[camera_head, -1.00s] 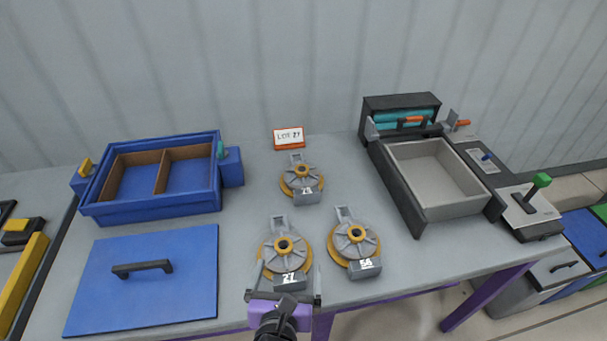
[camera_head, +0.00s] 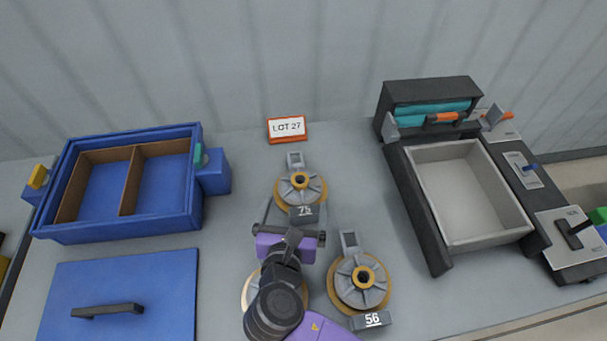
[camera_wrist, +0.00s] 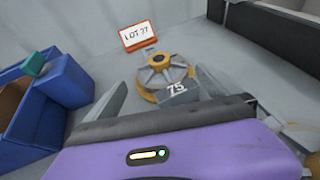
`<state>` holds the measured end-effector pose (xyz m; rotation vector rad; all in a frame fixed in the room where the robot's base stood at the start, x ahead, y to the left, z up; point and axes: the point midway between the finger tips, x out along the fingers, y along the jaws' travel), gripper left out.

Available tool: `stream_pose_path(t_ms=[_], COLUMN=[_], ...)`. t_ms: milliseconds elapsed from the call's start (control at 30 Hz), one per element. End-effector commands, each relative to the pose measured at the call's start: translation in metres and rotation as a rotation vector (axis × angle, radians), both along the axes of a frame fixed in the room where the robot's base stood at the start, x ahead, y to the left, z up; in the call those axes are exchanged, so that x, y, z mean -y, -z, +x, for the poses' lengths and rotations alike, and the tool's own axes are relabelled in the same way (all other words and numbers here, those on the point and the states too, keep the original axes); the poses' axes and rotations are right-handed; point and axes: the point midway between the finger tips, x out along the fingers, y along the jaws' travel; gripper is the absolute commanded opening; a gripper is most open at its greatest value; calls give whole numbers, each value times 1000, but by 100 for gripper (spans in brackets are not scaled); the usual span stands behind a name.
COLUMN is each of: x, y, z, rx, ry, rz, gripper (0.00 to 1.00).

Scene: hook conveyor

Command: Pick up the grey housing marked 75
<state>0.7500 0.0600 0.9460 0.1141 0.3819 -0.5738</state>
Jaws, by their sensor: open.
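The grey housing marked 75 (camera_head: 301,188) sits on the table on a yellow-rimmed base, with its number plate facing me and a grey lug at its back. It also shows in the wrist view (camera_wrist: 163,75), ahead and between my two fingers. My gripper (camera_head: 291,220) is open, just in front of the housing in the head view, and nothing is between its fingers. The housing marked 56 (camera_head: 360,279) sits to the front right. A third housing (camera_head: 250,288) is mostly hidden under my arm, and its number does not show.
A LOT 27 sign (camera_head: 287,129) stands behind the housing. A blue divided box (camera_head: 120,230) and a blue lid with a black handle (camera_head: 140,285) are at the left. A grey tray (camera_head: 480,240) in a black frame is at the right. The table beside the housing is clear.

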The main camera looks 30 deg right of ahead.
Motion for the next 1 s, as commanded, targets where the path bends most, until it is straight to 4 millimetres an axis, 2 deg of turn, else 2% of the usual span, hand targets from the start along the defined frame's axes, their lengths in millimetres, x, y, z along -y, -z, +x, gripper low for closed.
stream_pose_path(t_ms=[367, 700, 967, 1000], x=[17, 38, 40, 40], y=[12, 30, 32, 32], z=[25, 57, 59, 59], rx=[-1, 0, 1, 0], ry=[2, 1, 0, 0], rz=[0, 0, 1, 0], gripper=[100, 100, 100, 96])
